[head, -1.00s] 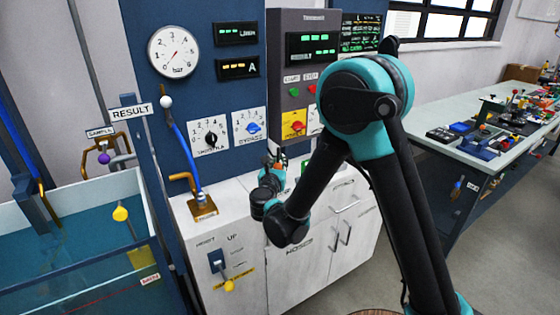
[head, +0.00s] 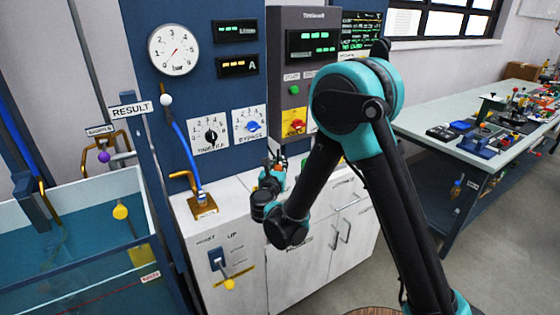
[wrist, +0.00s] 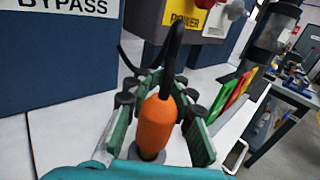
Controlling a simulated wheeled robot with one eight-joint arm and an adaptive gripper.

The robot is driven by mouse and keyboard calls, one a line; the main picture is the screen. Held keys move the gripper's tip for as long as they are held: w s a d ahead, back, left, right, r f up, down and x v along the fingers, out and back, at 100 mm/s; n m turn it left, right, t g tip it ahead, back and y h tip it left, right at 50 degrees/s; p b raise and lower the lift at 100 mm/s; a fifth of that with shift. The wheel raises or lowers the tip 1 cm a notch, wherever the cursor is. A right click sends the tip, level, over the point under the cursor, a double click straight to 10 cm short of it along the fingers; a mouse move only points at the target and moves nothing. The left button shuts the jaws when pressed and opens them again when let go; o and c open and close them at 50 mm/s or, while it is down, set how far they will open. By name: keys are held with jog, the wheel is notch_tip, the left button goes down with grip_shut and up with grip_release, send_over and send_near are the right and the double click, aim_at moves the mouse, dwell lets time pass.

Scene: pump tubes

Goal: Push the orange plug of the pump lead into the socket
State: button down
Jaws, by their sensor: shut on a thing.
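The orange plug (wrist: 158,122) sits between the two green-edged fingers of my gripper (wrist: 162,92) in the wrist view. My gripper is shut on it. The black pump lead (wrist: 174,58) rises from the plug's far end and bends away. A grey round part (wrist: 148,153) shows at the plug's near end; I cannot tell whether it is the socket or the plug's own tip. In the head view my gripper (head: 275,166) is small, over the white cabinet top below the blue panel. The plug is mostly hidden there, and I cannot make out the socket.
The white cabinet (head: 240,235) stands below the blue panel (head: 190,90) with its gauge and dials. A grey control box (head: 300,18) with a yellow power switch plate (wrist: 188,18) is behind my gripper. A water tank (head: 80,240) is at left, a cluttered bench (head: 430,118) at right.

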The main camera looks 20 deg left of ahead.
jog(key=shift+f, duration=1.15)
jog(key=c, duration=1.2)
grip_release()
jog(key=s, duration=0.5)
jog(key=s+d, duration=0.1)
jog(key=s, duration=0.1)
jog(key=shift+s, duration=0.2)
